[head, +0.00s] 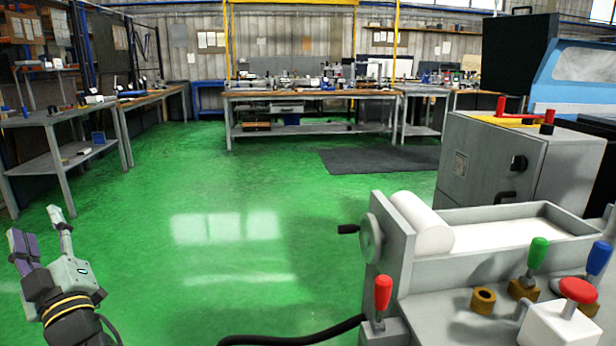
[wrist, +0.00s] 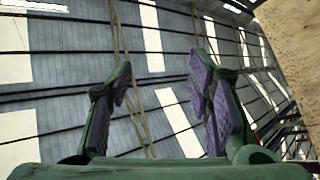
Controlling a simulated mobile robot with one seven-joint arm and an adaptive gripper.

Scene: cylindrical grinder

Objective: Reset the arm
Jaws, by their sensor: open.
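My gripper (head: 38,232) is at the lower left of the head view, raised over the green floor and pointing up. Its fingers are apart, and nothing is between them. In the wrist view the two fingers of my gripper (wrist: 155,105) stand open with purple pads, and the roof with its beams and bright panels shows behind them. The gripper is well to the left of the grinder (head: 450,275) and touches nothing that I can see.
The grinder has a white roller, a crank and red, green and blue levers at the lower right. A grey cabinet (head: 500,165) stands behind it. Workbenches (head: 310,97) line the back and a bench (head: 50,120) stands left. The green floor (head: 230,210) between is clear. A black hose (head: 290,338) runs low in front.

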